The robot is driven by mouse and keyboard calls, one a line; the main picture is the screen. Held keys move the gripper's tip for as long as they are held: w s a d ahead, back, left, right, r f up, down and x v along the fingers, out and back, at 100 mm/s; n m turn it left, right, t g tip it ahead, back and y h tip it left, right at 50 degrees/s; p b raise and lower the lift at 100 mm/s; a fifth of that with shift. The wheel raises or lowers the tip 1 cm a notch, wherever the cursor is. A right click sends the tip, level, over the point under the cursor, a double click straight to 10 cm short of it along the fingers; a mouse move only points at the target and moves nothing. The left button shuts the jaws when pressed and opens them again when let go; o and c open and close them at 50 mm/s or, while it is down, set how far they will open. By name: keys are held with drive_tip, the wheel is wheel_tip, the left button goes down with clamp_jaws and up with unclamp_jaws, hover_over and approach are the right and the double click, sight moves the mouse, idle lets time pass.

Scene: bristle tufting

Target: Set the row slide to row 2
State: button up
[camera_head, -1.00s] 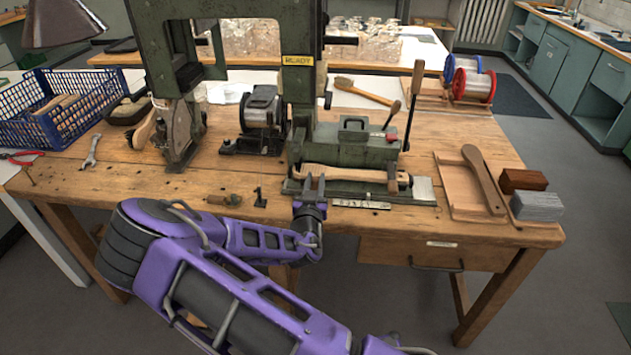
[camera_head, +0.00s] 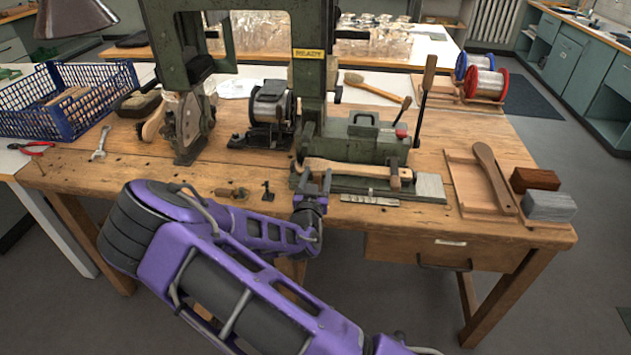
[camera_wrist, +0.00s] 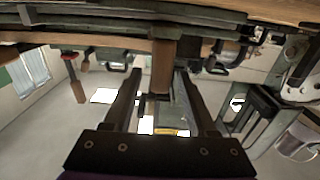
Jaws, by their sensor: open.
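The green tufting machine (camera_head: 362,138) stands on the wooden bench. A slide bed (camera_head: 352,185) runs along its front, with a light metal plate (camera_head: 430,187) at the right end. A pale wooden brush handle (camera_head: 350,168) lies lengthwise on it. A small marked strip (camera_head: 369,200) lies along the front edge; its marks are too small to read. My gripper (camera_head: 317,180) is at the left part of the slide, fingers open. In the wrist view, a brown bar (camera_wrist: 162,66) shows between the open fingers (camera_wrist: 157,82). I cannot tell whether they touch it.
A lever with a wooden handle (camera_head: 428,75) rises right of the machine. A wooden tray (camera_head: 465,185) and two blocks (camera_head: 547,205) sit at the bench's right. Small tools (camera_head: 232,193) lie left of my gripper. A blue crate (camera_head: 75,98) stands far left.

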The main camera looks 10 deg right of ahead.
drive_tip(key=v, duration=1.7)
drive_tip(key=shift+s, duration=0.2)
